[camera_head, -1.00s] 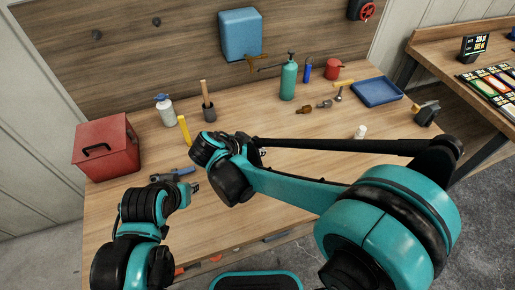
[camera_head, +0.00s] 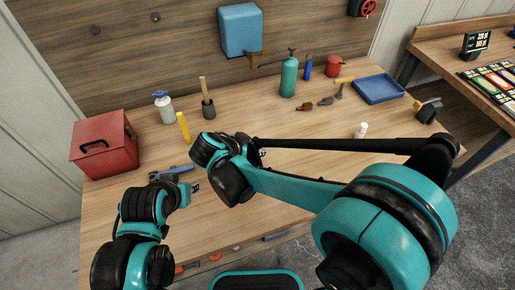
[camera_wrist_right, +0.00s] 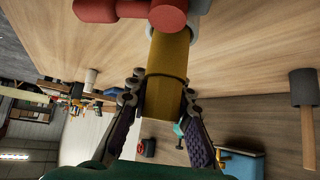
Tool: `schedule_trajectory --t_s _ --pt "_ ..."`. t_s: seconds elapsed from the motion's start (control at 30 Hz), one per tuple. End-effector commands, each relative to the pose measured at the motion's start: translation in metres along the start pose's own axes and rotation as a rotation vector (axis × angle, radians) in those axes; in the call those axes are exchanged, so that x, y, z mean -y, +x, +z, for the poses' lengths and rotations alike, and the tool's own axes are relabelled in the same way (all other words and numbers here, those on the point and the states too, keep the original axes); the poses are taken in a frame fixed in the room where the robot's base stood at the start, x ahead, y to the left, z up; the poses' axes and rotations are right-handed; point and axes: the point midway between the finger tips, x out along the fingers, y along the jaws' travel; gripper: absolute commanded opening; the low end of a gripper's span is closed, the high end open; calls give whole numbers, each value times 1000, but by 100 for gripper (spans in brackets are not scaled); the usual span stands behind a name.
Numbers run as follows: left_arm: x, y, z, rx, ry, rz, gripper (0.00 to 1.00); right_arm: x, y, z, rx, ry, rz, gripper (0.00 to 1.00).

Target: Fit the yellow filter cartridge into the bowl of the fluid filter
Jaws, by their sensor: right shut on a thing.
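The yellow filter cartridge (camera_wrist_right: 166,75) is between the fingers of my right gripper (camera_wrist_right: 164,94) in the right wrist view, and the gripper is shut on it. I cannot tell whether that end is inside the bowl. My left gripper (camera_head: 194,187) is low over the table; its finger opening does not show clearly.
A red toolbox (camera_head: 104,148) stands at the left. A blue-handled tool (camera_head: 172,173) lies near my left gripper. A white bottle (camera_head: 164,108), a mallet (camera_head: 207,100) and a green bottle (camera_head: 289,76) stand behind. A blue tray (camera_head: 379,91) lies at the right.

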Motion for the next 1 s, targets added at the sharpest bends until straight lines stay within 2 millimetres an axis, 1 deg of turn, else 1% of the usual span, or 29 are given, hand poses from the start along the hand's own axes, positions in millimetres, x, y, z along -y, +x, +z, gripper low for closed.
schedule_trajectory --t_s 1.0 --pt "0 17 12 0 0 0 29 0 19 19 0 0 0 0"
